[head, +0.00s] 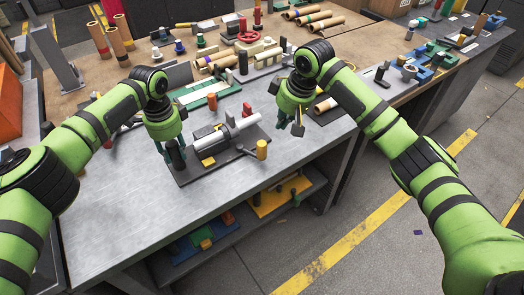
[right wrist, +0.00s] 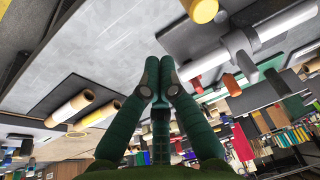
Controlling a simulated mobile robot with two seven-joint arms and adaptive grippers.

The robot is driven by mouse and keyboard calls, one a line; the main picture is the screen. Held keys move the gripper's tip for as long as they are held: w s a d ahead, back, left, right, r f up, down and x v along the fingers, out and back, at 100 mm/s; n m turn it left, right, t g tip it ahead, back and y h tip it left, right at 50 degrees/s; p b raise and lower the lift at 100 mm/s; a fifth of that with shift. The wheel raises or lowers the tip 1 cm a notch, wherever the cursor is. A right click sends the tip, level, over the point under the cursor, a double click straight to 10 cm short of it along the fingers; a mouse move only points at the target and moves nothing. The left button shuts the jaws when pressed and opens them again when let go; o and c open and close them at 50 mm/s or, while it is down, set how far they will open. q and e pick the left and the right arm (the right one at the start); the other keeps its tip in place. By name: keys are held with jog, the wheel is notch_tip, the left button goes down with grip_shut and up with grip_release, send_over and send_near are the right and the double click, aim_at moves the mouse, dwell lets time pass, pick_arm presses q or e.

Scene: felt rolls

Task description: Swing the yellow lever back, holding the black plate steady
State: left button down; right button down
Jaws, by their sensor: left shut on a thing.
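The black plate (head: 220,172) lies on the grey bench top and carries a light grey cylinder (head: 237,133) and a yellow block (head: 208,161). In the right wrist view, the lever's yellow grip (right wrist: 201,9) shows at the top edge. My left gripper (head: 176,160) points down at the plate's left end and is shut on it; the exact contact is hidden. My right gripper (head: 297,129) is above the bench, right of the lever and apart from it. Its fingertips (right wrist: 159,75) meet, with nothing between them.
Behind the plate are a green-framed tray (head: 205,97), a red valve wheel (head: 250,38) and several tan rolls (head: 310,17). A dark mat with a roll (head: 325,106) lies right of my right gripper. The bench front is clear.

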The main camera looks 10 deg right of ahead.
pick_arm(q)
jog(key=shift+s+f, duration=0.15)
jog(key=shift+f, duration=0.1)
pick_arm(e)
jog(key=shift+f, duration=3.05)
jog(key=shift+a, duration=0.1)
jog(key=shift+s+a, duration=0.55)
jog(key=shift+a, duration=0.85)
jog(key=shift+s+a, duration=0.55)
jog(key=shift+a, duration=0.8)
jog(key=shift+s+a, duration=0.55)
jog(key=shift+a, duration=0.85)
jog(key=shift+d+r, duration=0.1)
jog(key=shift+r, duration=1.75)
pick_arm(q)
jog(key=shift+r, duration=0.1)
pick_arm(e)
jog(key=r, duration=0.1)
jog(key=d+r, duration=0.1)
jog(key=r, duration=0.1)
jog(key=shift+w+r, duration=0.2)
